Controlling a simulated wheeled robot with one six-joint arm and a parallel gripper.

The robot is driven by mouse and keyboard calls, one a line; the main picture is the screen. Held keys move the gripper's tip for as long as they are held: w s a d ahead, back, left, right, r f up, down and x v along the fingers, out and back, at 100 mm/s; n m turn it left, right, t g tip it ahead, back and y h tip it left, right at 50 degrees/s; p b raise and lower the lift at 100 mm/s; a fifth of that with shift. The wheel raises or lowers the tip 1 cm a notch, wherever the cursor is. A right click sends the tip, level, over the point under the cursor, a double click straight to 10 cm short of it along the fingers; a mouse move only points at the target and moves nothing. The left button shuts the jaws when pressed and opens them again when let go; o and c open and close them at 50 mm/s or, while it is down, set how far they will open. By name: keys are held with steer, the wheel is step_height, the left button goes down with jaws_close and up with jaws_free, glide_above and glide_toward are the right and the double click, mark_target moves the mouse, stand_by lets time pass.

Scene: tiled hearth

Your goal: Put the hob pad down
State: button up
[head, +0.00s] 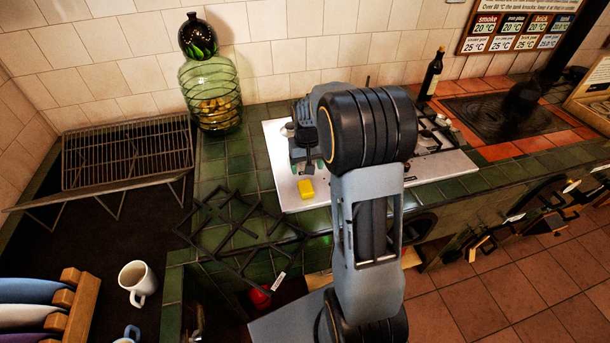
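A small yellow block, which looks like the hob pad (306,188), shows over the near left part of the white hob (286,191). My gripper (306,168) points down just behind the pad in the picture, partly covered by my own arm. The pad appears close to the fingertips. I cannot tell whether the fingers hold it, or whether it rests on the hob or is slightly above it. The finger opening is too small and dark to read. My arm hides the middle of the hob.
A green glass jar (212,95) stands left of the hob, a dark bottle (431,74) behind it. A black pan grate (240,225) lies on the green tiles at the front left. A wire rack (125,155) and a white mug (137,280) are further left. Some green tiles are bare.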

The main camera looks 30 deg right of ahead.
steer(key=s+a+r+t, duration=0.1)
steer(key=s+a+r, duration=0.2)
steer(key=s, duration=0.3)
steer(key=s+a+r+n+t, duration=0.1)
steer(key=s+a+r, duration=0.2)
steer(key=s+r, duration=0.1)
steer(key=s+a+r+n+t, duration=0.1)
steer(key=s+a+r+t, duration=0.1)
steer(key=s, duration=0.5)
steer(key=shift+s+a+r, duration=0.35)
steer(key=shift+a+r, duration=0.55)
steer(key=shift+a, duration=0.2)
